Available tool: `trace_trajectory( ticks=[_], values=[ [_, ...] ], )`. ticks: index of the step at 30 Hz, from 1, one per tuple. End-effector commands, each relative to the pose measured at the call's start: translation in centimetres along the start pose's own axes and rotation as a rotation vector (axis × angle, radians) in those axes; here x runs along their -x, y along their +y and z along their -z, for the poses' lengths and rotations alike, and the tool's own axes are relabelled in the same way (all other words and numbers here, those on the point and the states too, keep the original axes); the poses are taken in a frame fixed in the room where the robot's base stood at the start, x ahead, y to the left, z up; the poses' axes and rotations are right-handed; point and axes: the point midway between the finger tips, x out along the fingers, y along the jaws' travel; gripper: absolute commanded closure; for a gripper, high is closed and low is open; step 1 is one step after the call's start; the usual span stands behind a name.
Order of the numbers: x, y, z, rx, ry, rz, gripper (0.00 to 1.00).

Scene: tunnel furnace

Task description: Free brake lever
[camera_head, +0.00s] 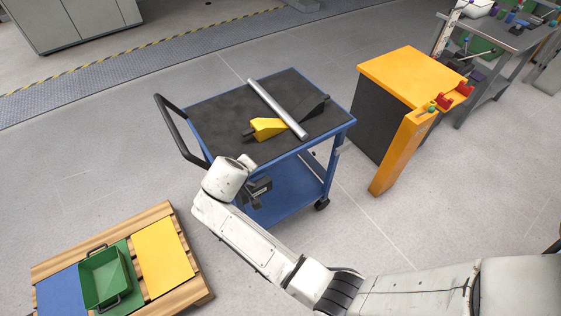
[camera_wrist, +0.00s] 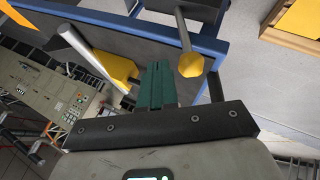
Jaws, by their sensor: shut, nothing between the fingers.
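A silver bar (camera_head: 278,108) lies across the black top of a blue cart (camera_head: 215,98). A yellow wedge-like piece (camera_head: 268,128) is beside and partly under it, with a dark piece on the bar's other side. The bar (camera_wrist: 92,58) and yellow piece (camera_wrist: 121,68) also show in the wrist view. A grey rod with a yellow knob (camera_wrist: 190,65), possibly the brake lever, stands near the cart's blue edge; I cannot make it out in the head view. My gripper (camera_head: 262,188) is at the cart's near side. Its green fingers (camera_wrist: 158,85) are shut and empty, left of the knob and apart in the picture.
A wooden pallet (camera_head: 205,293) with a blue mat, a yellow mat and a green bin (camera_head: 103,278) is at lower left. An orange-topped cabinet (camera_head: 400,68) with red parts stands right of the cart. A cluttered bench (camera_head: 500,45) is at upper right. Open floor lies between them.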

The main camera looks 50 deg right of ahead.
Motion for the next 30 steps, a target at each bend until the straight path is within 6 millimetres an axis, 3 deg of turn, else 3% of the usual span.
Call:
trace_trajectory(
  ticks=[12,30],
  values=[
    [0.3,-1.8,0.3,0.002,0.0,-0.001,1.0],
    [0.5,-1.9,0.5,0.005,0.001,0.006,1.0]
  ],
)
